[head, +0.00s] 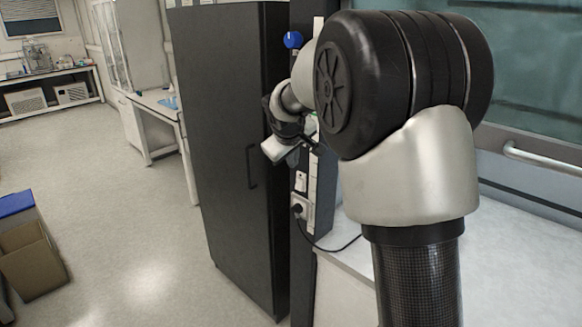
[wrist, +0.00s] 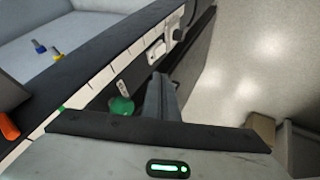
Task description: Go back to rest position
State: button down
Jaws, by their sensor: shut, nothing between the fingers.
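My gripper (wrist: 160,88) shows in the wrist view with its grey fingers together and nothing between them. The fingers point toward a dark panel edge. In the head view my arm fills the right of centre, and its far end hangs beside the dark cabinet (head: 228,120), in front of the narrow black post; the fingertips are hard to make out there. A round green knob (wrist: 121,106) is left of the fingers in the wrist view; I cannot tell whether they touch.
A blue knob (head: 292,40) tops the post, and a socket with a plug (head: 298,207) sits lower. A white bench (head: 530,235) and glass panel (head: 535,95) are right. Open floor (head: 130,220) lies left, with a cardboard box (head: 32,262) at its edge.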

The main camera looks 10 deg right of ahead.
jog(key=shift+r, duration=0.1)
jog(key=s+r+m+g+y, duration=0.1)
jog(key=s+r+m, duration=0.15)
jog(key=s, duration=1.15)
jog(key=s+r+m, duration=0.2)
jog(key=s+r, duration=0.2)
jog(key=s, duration=1)
jog(key=s+f+m+y, duration=0.1)
jog(key=s+f, duration=0.3)
jog(key=s, duration=0.7)
jog(key=shift+s+a+g, duration=0.2)
jog(key=shift+a+g, duration=0.2)
jog(key=shift+a, duration=0.05)
